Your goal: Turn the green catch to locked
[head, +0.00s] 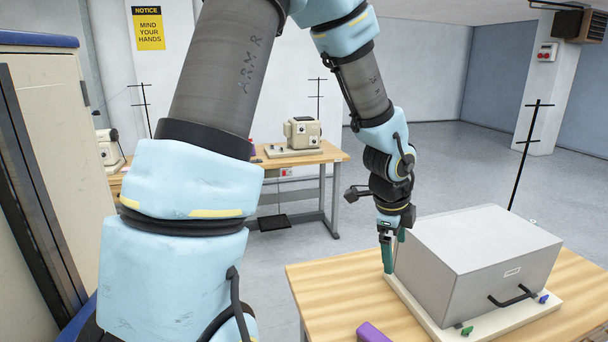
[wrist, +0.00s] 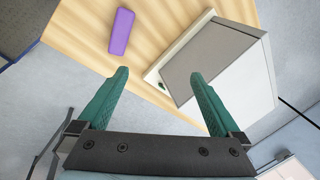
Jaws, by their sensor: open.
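The green catch (head: 466,330) is a small knob on the front edge of the pale base plate (head: 430,322), left of the black handle. It is too small to tell which way it is turned. My gripper (head: 391,262) has teal fingers pointing down beside the left side of the grey box cover (head: 470,262), well behind the green catch and apart from it. In the wrist view my gripper (wrist: 160,75) is open, with nothing held between its fingers. A small dark piece (wrist: 161,86) shows at the plate's edge there; I cannot tell what it is.
A blue catch (head: 544,298) sits on the plate's right front, with a black handle (head: 513,296) on the cover between the catches. A purple block (head: 372,332) lies on the wooden table (head: 330,285) left of the plate. The table left of the plate is otherwise clear.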

